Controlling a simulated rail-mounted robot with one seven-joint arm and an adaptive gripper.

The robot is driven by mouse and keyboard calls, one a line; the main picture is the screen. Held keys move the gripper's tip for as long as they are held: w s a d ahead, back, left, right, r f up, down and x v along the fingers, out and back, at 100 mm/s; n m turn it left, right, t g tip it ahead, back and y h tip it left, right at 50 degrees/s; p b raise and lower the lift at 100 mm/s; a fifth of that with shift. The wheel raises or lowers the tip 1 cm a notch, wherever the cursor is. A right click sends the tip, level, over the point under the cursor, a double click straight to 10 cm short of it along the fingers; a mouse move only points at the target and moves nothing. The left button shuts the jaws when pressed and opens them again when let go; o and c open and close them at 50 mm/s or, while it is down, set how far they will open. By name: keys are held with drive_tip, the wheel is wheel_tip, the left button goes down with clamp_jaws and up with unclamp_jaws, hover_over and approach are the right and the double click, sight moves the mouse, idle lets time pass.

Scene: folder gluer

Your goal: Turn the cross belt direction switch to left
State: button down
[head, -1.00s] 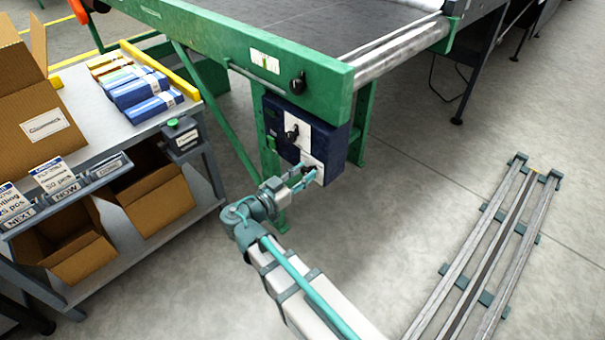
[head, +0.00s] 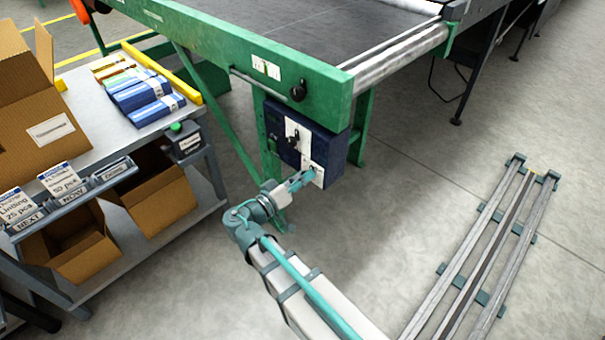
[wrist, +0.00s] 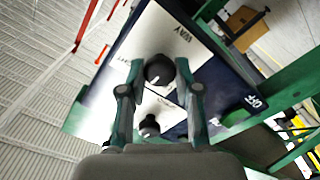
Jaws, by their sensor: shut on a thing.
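A dark blue control box (head: 333,159) hangs under the green machine frame, with two white plates that each carry a black knob. The upper-left knob (head: 292,138) stands free in the head view. My gripper (head: 306,176) is at the lower-right plate (head: 319,177) and hides its knob there. In the wrist view my gripper (wrist: 158,75) has one finger on each side of a black knob (wrist: 158,70) with a white mark, shut on it. A second black knob (wrist: 149,125) shows between the fingers, nearer the palm.
A green frame beam (head: 250,55) with another black knob (head: 298,92) runs above the box. A grey bench (head: 130,125) with cartons stands at the left. Metal rails (head: 480,250) lie at the right. The floor between is clear.

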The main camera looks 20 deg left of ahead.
drive_tip(key=shift+f+n+p, duration=0.1)
drive_tip(key=shift+n+p, duration=3.3)
drive_tip(key=shift+n, duration=1.5)
drive_tip(key=c, duration=0.8)
unclamp_jaws()
drive_tip(key=shift+c, duration=0.2)
drive_tip(key=shift+a, duration=0.1)
drive_tip(key=v, duration=1.2)
drive_tip(key=shift+f, duration=0.1)
